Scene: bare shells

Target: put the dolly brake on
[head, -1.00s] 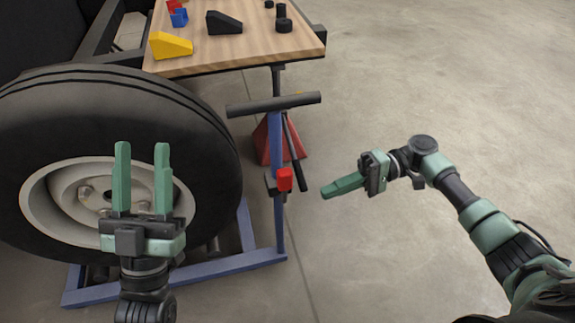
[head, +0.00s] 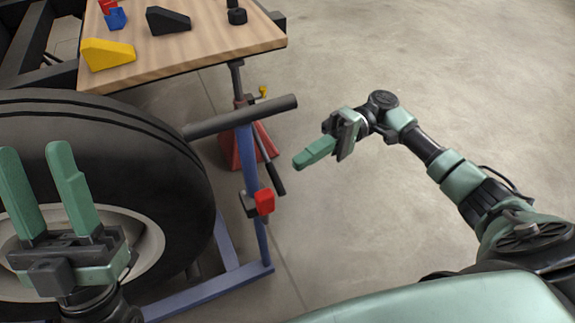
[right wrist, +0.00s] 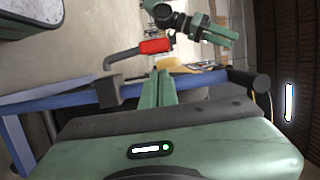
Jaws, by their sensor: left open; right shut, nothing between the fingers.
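The dolly is a blue frame (head: 215,292) with a blue upright post (head: 251,165) and a dark crossbar handle (head: 240,117). A large tyre (head: 130,135) stands against it. The brake lever's red grip (head: 264,202) sits at a dark bracket on the post. In the right wrist view the red grip (right wrist: 155,46) is on a bent grey lever, apart from my fingers. My right gripper (head: 300,162) is shut and empty, right of the post and above the grip in the picture. My left gripper (head: 32,165) is open and empty in front of the wheel.
A wooden bench (head: 210,55) at the back holds a yellow wedge (head: 106,55), a black wedge (head: 168,20) and small parts. A red stand (head: 232,148) with a dark lever is behind the post. The concrete floor (head: 430,60) to the right is clear.

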